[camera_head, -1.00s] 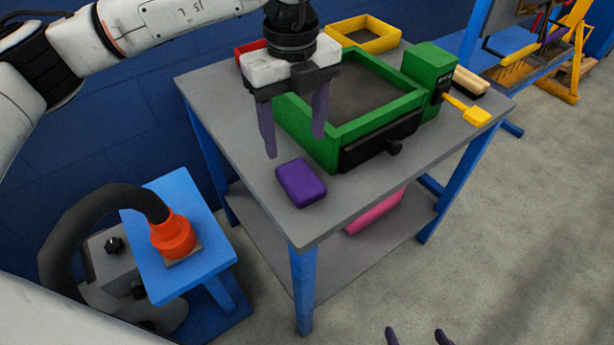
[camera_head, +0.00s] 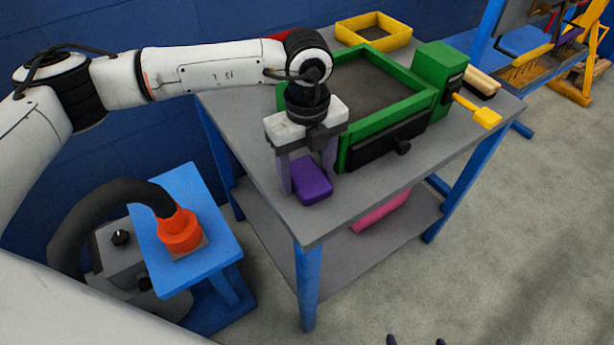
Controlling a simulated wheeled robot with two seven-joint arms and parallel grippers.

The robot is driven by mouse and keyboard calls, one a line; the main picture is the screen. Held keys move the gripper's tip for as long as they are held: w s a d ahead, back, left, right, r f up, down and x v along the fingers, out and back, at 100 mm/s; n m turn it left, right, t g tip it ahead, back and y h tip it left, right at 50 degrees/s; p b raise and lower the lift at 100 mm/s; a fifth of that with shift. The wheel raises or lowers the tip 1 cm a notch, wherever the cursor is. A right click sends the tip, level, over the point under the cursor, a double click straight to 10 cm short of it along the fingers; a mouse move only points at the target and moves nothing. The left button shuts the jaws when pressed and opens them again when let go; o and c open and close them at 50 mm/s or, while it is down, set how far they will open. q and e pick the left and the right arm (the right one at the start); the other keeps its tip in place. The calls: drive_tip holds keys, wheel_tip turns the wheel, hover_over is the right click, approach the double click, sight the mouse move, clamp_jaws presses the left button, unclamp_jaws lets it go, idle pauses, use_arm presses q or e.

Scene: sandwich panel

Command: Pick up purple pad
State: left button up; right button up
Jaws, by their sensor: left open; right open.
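The purple pad (camera_head: 313,183) lies flat on the grey tabletop near its front left corner, in front of the green frame. My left gripper (camera_head: 308,188) points down over the pad and is open. One finger shows at the pad's left side and the other at its far right side. I cannot tell whether either finger touches the pad. My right gripper (camera_head: 418,341) shows only as two dark fingertips at the bottom edge, apart and far from the table.
A green frame box (camera_head: 411,101) with a black front handle stands close beside the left gripper. A yellow frame (camera_head: 374,31) and a yellow-handled tool (camera_head: 476,110) lie farther back and right. A blue stand with an orange nozzle (camera_head: 180,232) is at left. A pink item (camera_head: 382,212) rests on the lower shelf (camera_head: 345,245).

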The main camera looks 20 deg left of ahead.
sight(307, 175)
use_arm(q)
drive_tip(key=c, duration=0.8)
drive_tip(key=shift+r, duration=0.15)
wheel_tip(307, 175, up, 10)
drive_tip(key=shift+f, duration=0.1)
drive_tip(key=shift+o, duration=1)
drive_tip(key=shift+c, duration=0.6)
